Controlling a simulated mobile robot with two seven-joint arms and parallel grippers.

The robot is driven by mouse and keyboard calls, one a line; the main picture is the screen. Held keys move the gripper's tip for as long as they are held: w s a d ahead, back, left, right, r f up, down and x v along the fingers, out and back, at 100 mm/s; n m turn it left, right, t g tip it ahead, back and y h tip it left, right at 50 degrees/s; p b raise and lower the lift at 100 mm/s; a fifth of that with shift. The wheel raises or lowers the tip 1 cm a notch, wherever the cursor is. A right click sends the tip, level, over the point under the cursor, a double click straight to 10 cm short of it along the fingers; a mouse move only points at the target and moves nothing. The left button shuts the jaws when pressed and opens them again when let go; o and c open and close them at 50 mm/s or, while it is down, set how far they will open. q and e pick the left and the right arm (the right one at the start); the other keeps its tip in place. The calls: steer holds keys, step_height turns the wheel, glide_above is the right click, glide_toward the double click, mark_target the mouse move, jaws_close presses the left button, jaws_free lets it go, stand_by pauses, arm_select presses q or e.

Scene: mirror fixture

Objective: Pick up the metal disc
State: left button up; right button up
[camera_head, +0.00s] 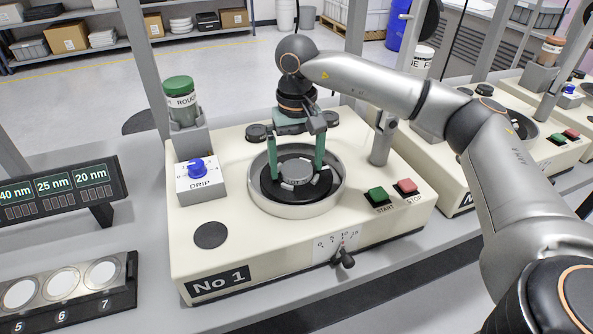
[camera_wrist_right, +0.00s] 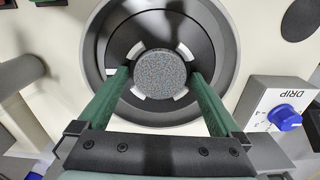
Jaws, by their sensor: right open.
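The grey metal disc (camera_head: 297,171) sits in the middle of the round bowl (camera_head: 336,196) of the machine marked No 1. In the right wrist view the disc (camera_wrist_right: 158,77) has a speckled grey face, with small white pads around its edge. My right gripper (camera_head: 296,174) points down into the bowl, its two green fingers open on either side of the disc. In the right wrist view the gripper (camera_wrist_right: 160,77) shows a finger to the left and right of the disc; I cannot tell whether they touch it. My left gripper is not in view.
The blue DRIP knob (camera_head: 196,167) and a green-capped bottle (camera_head: 181,100) stand left of the bowl. START (camera_head: 377,195) and STOP (camera_head: 406,187) buttons and a black lever (camera_head: 344,258) are at the front. A tray (camera_head: 120,300) of round discs lies at left.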

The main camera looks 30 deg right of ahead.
steer(key=shift+c, duration=0.2)
steer(key=c, duration=1)
steer(key=shift+r, duration=0.1)
steer(key=shift+c, duration=0.2)
